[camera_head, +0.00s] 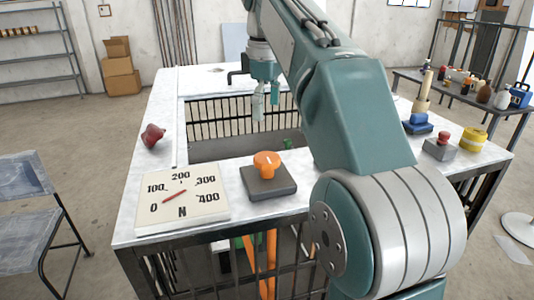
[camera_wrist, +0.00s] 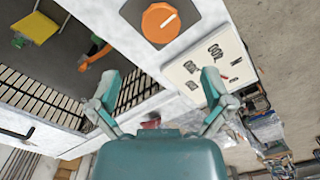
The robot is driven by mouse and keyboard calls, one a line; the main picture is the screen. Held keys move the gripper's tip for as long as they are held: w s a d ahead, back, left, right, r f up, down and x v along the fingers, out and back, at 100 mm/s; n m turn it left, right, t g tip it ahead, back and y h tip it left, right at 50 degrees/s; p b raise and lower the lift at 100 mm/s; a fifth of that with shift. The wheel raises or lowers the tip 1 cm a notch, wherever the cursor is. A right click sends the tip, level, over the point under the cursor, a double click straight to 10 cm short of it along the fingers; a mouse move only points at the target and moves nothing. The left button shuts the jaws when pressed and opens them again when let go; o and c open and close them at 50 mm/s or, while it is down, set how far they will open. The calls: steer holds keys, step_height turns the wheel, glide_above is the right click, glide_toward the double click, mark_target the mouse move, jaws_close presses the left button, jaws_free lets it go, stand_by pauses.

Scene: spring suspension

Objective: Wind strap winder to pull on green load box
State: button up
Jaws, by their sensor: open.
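An orange round knob (camera_head: 267,160) with a white mark sits on a dark square base (camera_head: 270,183) on the near tabletop. The knob also shows in the wrist view (camera_wrist: 160,22), at the top middle. Orange strap bands (camera_head: 259,262) hang below the table edge in the head view. A green part (camera_wrist: 38,27) with a yellow piece on it shows in the pit at the wrist view's upper left; I cannot tell if it is the load box. My gripper (camera_head: 266,100) is open and empty, fingers pointing down, above the pit behind the knob. Its spread fingers also show in the wrist view (camera_wrist: 160,78).
A white force gauge (camera_head: 182,198) with a red needle lies left of the knob. A dark red object (camera_head: 152,136) rests on the table's left side. A red-button box (camera_head: 439,148) and yellow roll (camera_head: 471,140) stand right. Barred railings (camera_head: 225,112) line the pit.

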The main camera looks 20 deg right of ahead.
mark_target(266, 157)
step_height(266, 157, down, 9)
steer(key=shift+r, duration=0.15)
steer(key=shift+a+f, duration=0.15)
steer(key=shift+f, duration=0.45)
steer(key=c, duration=1)
